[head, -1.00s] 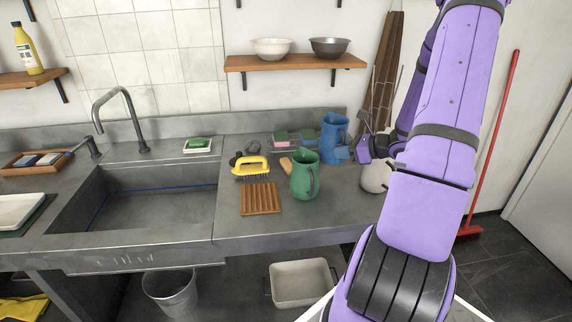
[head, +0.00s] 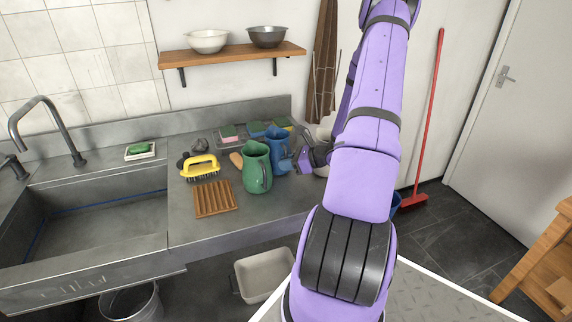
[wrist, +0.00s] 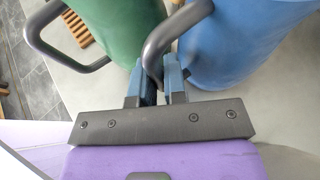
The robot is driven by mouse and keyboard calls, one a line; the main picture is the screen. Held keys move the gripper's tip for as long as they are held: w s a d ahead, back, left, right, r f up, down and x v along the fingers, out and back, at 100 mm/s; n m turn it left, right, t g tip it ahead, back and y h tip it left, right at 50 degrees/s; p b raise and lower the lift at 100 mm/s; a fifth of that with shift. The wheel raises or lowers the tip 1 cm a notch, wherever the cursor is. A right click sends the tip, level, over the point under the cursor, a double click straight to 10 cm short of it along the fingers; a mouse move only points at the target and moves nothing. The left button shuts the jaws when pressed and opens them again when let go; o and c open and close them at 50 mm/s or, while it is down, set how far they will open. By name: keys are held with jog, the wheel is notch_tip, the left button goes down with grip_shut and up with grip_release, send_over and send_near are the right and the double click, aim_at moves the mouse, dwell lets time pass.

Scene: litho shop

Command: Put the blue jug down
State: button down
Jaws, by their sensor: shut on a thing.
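The blue jug (head: 277,150) is upright at the right part of the steel counter (head: 195,245), just behind and right of the green jug (head: 257,168). My gripper (head: 302,161) is shut on its dark handle from the right. In the wrist view my fingers (wrist: 158,82) close on the handle, with the blue body (wrist: 245,40) at right and the green jug (wrist: 118,30) close at left. The blue jug's base is partly hidden by the green jug, and I cannot tell whether it touches the counter.
A wooden rack (head: 215,199), a yellow-handled brush (head: 200,167) and sponges (head: 255,128) are left of and behind the jugs. A white rounded vessel (head: 322,135) is partly hidden behind my arm. The sink (head: 90,225) is at left. Bare counter lies in front of the green jug.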

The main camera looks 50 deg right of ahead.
jog(key=shift+f, duration=0.3)
jog(key=c, duration=1.2)
grip_release()
jog(key=shift+o, duration=0.2)
